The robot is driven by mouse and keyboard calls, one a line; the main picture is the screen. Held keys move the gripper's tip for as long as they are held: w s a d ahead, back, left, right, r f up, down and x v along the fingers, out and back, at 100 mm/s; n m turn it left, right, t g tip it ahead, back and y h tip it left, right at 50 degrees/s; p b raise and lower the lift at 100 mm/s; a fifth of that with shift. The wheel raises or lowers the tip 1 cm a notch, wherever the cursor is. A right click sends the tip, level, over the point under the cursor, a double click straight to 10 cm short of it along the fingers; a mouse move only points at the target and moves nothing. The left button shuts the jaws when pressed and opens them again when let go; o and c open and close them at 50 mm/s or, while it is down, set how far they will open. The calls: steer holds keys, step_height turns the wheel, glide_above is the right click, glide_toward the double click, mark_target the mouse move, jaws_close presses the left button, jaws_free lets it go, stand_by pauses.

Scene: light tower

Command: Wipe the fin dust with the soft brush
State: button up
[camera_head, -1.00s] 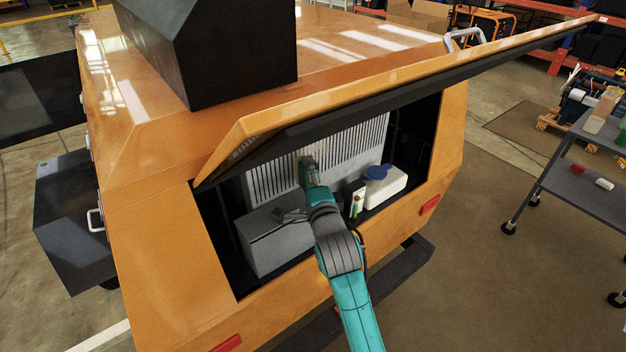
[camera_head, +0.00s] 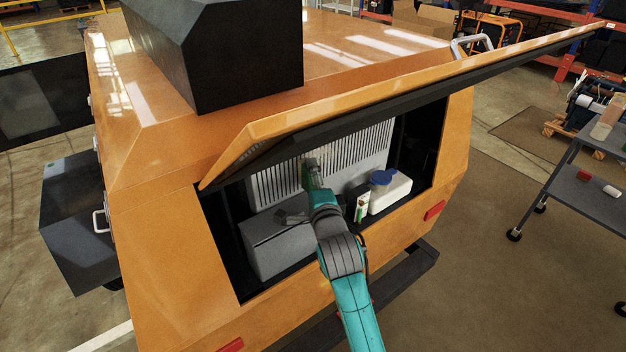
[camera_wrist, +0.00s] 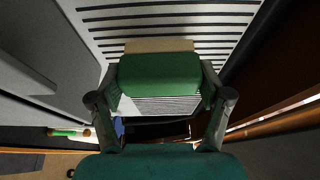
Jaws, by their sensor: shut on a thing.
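My gripper (camera_head: 313,178) is inside the open bay of the orange light tower (camera_head: 150,225), in front of the upright grey slotted fins (camera_head: 352,150). In the wrist view it is shut on the soft brush (camera_wrist: 160,74), a green block with a beige bristle edge. The bristle edge faces the fins (camera_wrist: 165,18), which show as dark slots in a pale panel. I cannot tell whether the bristles touch them. No dust can be made out at this size.
A grey box (camera_head: 278,245) stands left of my arm in the bay. A white container with a blue lid (camera_head: 390,192) and a small white-and-green bottle (camera_head: 361,208) stand to the right. The raised orange hatch (camera_head: 400,82) overhangs the bay. A grey cart (camera_head: 585,180) stands at right.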

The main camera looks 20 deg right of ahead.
steer(key=shift+w+a, duration=0.2)
steer(key=shift+w, duration=0.5)
steer(key=shift+w+d, duration=0.25)
steer(key=shift+d, duration=0.55)
steer(key=shift+w+d, duration=0.2)
steer(key=shift+d, duration=0.6)
steer(key=shift+w+d, duration=0.55)
steer(key=shift+d, duration=1.05)
steer(key=shift+w+d, duration=0.6)
steer(key=shift+d, duration=1.05)
steer(key=shift+w+d, duration=0.55)
steer(key=shift+d, duration=1.05)
steer(key=shift+a, duration=0.1)
steer(key=shift+s+a, duration=0.25)
steer(key=shift+a, duration=0.65)
steer(key=shift+s+a, duration=0.2)
steer(key=shift+a, duration=0.65)
steer(key=shift+s+a, duration=0.55)
steer(key=shift+a, duration=1)
steer(key=shift+s+a, duration=0.5)
steer(key=shift+a, duration=1.1)
steer(key=shift+s+a, duration=0.55)
steer(key=shift+a, duration=1)
steer(key=shift+r, duration=0.15)
